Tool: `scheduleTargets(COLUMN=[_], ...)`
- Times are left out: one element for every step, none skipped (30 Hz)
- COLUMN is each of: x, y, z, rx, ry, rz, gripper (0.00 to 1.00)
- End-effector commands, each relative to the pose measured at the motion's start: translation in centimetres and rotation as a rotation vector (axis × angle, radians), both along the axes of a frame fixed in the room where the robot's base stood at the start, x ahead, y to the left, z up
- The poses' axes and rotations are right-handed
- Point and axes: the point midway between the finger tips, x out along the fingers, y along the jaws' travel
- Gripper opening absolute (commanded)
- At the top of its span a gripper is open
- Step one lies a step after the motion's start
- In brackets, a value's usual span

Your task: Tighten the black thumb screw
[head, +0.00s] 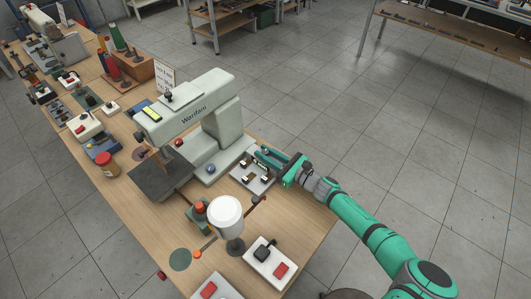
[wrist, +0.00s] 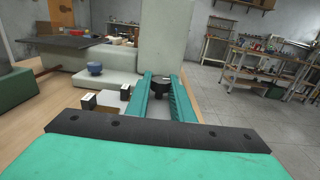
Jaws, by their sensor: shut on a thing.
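The black thumb screw (wrist: 159,87) shows in the wrist view as a dark round knob between the far ends of my two teal fingers. My gripper (wrist: 163,86) is shut on it. In the head view my gripper (head: 262,156) reaches in from the right over the back edge of a light metal plate (head: 240,176). The screw is too small and hidden by the fingers to make out there.
A large pale machine (head: 222,115) stands just left of my gripper, with a blue knob (head: 211,168) at its base. A white-topped round part (head: 226,212) and a switch box (head: 270,263) stand nearer on the wooden bench (head: 303,222). The bench's right end is mostly clear.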

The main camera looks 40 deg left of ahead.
Motion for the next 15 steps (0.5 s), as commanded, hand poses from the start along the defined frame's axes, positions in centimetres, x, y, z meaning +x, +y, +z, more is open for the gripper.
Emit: scheduleTargets(x=[-1.43,-1.36,-1.32,-1.22,-1.11,-1.04,-1.03,-0.94,-0.99,-0.97,-0.93,-0.93,-0.89,-0.92,-0.90], y=[0.60,0.57,0.61,0.57,0.55,0.55,0.56,0.52,0.59,0.57,0.56,0.60,0.58,0.61,0.63], z=[-0.53,-0.44,-0.43,-0.31,-0.28,-0.21,-0.14,-0.13,-0.10,-0.07,-0.04,0.02,0.02,0.06,0.05], rx=[0.005,0.005,0.006,0.007,0.008,0.007,0.008,0.008,0.009,0.009,0.008,0.009,0.009,0.010,0.008], ry=[0.009,0.007,0.006,0.004,0.004,0.001,0.001,0.000,0.000,-0.001,-0.001,-0.001,-0.002,-0.003,-0.004], rz=[0.007,-0.003,-0.019,-0.032,-0.047,-0.066,-0.080,-0.097,-0.118,-0.134,-0.152,-0.174,-0.191,-0.207,-0.226], gripper=[0.00,0.00,0.00,0.00,0.00,0.00,0.00,0.00,0.00,0.00,0.00,0.00,0.00,0.00,0.00])
